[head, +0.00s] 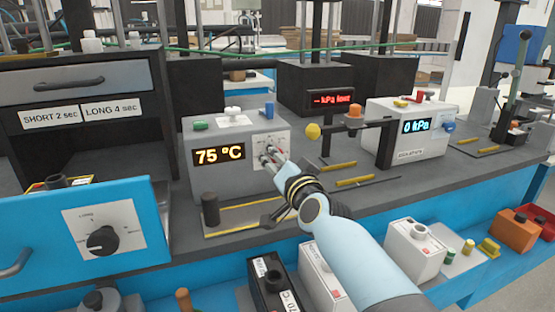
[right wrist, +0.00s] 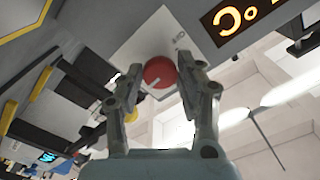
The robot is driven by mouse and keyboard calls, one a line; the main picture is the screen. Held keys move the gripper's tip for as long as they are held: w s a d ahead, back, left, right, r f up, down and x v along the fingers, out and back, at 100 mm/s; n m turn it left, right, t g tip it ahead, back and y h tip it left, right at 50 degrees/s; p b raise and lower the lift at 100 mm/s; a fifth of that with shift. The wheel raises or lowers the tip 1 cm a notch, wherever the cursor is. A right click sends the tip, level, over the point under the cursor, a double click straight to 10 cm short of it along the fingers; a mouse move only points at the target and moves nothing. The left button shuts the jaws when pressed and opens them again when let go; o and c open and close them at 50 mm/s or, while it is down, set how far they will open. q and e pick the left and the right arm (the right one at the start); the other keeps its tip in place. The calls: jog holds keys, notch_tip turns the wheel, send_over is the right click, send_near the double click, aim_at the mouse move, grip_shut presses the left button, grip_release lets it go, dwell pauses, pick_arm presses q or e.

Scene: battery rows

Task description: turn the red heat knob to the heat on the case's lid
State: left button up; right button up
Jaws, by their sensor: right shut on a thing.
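The red heat knob (right wrist: 160,72) with a white pointer line sits on a pale dial plate (right wrist: 138,48) in the right wrist view; "MID" is readable beside it. My right gripper (right wrist: 158,82) is shut on the knob, one finger on each side. In the head view my right gripper (head: 268,158) reaches the front of the grey heater box (head: 220,178) and mostly hides the knob. The box's display (head: 219,155) reads 75 °C. A black case (head: 268,284) at the bottom carries a white label that seems to read 70 °C. My left gripper is out of view.
A dark upright cylinder (head: 210,209) stands in front of the heater box. A white kPa box (head: 404,141) and a yellow-ended arm (head: 313,131) are to the right. A blue panel with a black knob (head: 103,240) is at left. White cases (head: 416,248) stand in front, below the bench.

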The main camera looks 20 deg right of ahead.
jog(key=shift+m, duration=0.6)
jog(key=o, duration=1.1)
jog(key=shift+s, duration=0.15)
jog(key=s, duration=1.1)
jog(key=shift+s+d, duration=0.2)
jog(key=shift+s, duration=0.2)
